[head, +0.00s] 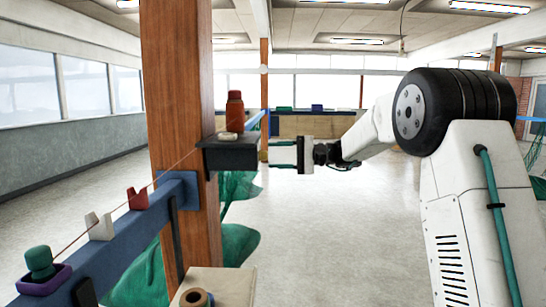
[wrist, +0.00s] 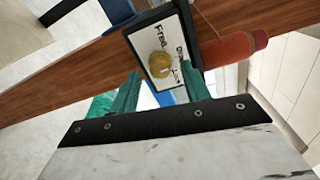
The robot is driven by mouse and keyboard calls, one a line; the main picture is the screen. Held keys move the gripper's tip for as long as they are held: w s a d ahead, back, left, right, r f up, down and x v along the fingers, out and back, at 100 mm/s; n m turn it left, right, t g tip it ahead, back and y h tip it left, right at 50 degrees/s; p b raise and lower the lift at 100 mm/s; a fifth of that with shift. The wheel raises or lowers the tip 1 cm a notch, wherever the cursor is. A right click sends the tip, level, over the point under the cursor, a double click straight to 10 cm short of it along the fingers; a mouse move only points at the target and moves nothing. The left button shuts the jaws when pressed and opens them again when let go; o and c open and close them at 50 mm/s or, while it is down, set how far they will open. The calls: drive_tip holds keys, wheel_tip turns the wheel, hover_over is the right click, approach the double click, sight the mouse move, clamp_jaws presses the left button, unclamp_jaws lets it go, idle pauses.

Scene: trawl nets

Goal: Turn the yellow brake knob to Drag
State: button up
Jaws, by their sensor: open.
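The yellow brake knob (wrist: 160,65) sits on a white plate (wrist: 150,37) set in a dark box in the wrist view. "Free" is handwritten on the plate, with more writing to its right that is too small to read surely. Which mark the knob points to cannot be told. My gripper (wrist: 160,80) is open, its two green fingers on either side of the knob's line, apparently short of it. In the head view my gripper (head: 272,154) is just right of the dark box (head: 229,156) on the wooden post; the knob is hidden there.
A red bottle (head: 235,111) stands on the box, close to my gripper; it also shows in the wrist view (wrist: 228,48). The wooden post (head: 180,90) is behind. A blue rail (head: 135,232) with red and white notched holders runs at lower left. Green netting (head: 238,243) lies below.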

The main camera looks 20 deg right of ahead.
drive_tip(key=v, duration=0.6)
drive_tip(key=shift+d, duration=0.15)
drive_tip(key=s+a+f+g+h, duration=0.3)
drive_tip(key=s+f+g+h, duration=0.15)
drive_tip(key=s+f, duration=0.7)
drive_tip(key=s+f+n+h, duration=0.1)
drive_tip(key=s+h, duration=0.5)
drive_tip(key=s, duration=1.1)
drive_tip(key=s+a+f+n+h, duration=0.1)
drive_tip(key=s+n+h, duration=0.3)
drive_tip(key=s, duration=1.3)
drive_tip(key=shift+s+a+f+n+h, duration=0.35)
drive_tip(key=shift+f+h, duration=0.25)
drive_tip(key=shift+h, duration=0.45)
